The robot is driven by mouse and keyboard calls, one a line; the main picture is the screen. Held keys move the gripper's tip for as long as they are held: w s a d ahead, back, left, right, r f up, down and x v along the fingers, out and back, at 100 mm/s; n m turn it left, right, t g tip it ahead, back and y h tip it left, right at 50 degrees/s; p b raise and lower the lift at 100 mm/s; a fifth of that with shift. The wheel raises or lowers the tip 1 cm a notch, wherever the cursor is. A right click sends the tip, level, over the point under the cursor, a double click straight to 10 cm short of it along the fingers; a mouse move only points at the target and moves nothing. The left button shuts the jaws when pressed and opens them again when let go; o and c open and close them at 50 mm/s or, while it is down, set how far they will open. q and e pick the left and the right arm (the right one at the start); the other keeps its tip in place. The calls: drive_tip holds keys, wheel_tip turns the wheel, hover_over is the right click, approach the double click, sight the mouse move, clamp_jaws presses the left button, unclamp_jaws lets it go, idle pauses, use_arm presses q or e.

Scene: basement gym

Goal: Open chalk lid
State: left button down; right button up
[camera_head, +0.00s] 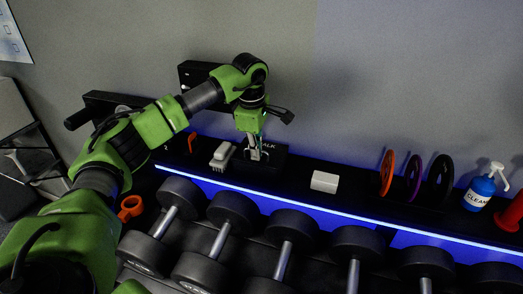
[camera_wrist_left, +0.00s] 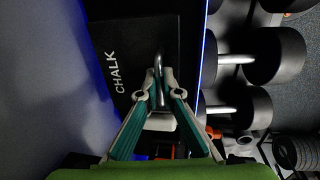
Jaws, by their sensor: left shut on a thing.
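The black chalk box (camera_head: 276,165) sits on the shelf against the wall, with white lettering on its top partly hidden by my gripper. In the left wrist view its dark lid (camera_wrist_left: 130,40) reads CHALK and has a small metal handle (camera_wrist_left: 158,66). My left gripper (camera_head: 255,152) reaches down over the box from above. In the wrist view its fingertips (camera_wrist_left: 157,76) are closed around the handle. The lid appears to lie flat on the box; I see no gap. My right gripper is not in view.
A grey-white brush (camera_head: 222,155) lies left of the box, and a white block (camera_head: 324,181) lies to the right. Upright discs (camera_head: 387,172) and a blue cleaner bottle (camera_head: 479,191) stand further right. Several dumbbells (camera_head: 290,230) fill the rack below the lit shelf edge.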

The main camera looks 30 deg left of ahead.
use_arm(q)
drive_tip(key=shift+w+a+r+p, duration=0.1)
drive_tip(key=shift+w+r+p, duration=0.25)
drive_tip(key=shift+r, duration=0.25)
drive_tip(key=shift+w+r+p, duration=0.2)
drive_tip(key=shift+r+p, duration=0.25)
drive_tip(key=shift+r, duration=0.15)
drive_tip(key=shift+w+a+r+p, duration=0.15)
drive_tip(key=shift+w+r+p, duration=0.55)
drive_tip(key=shift+r+p, duration=0.3)
drive_tip(key=shift+w+a+r+p, duration=0.2)
drive_tip(key=shift+w+r+p, duration=0.2)
drive_tip(key=shift+w+p, duration=0.25)
drive_tip(key=shift+w+a+r+p, duration=0.15)
drive_tip(key=shift+w+r+p, duration=0.25)
drive_tip(key=shift+w+p, duration=0.25)
drive_tip(key=shift+w+a+r+p, duration=0.15)
drive_tip(key=shift+w+r+p, duration=0.1)
drive_tip(key=shift+w+p, duration=0.25)
drive_tip(key=shift+w+a+r+p, duration=0.1)
drive_tip(key=shift+w+r+p, duration=0.15)
drive_tip(key=shift+w, duration=0.4)
drive_tip(key=shift+w+a, duration=0.1)
drive_tip(key=shift+w, duration=0.2)
drive_tip(key=c, duration=2.2)
unclamp_jaws()
drive_tip(key=shift+c, duration=0.2)
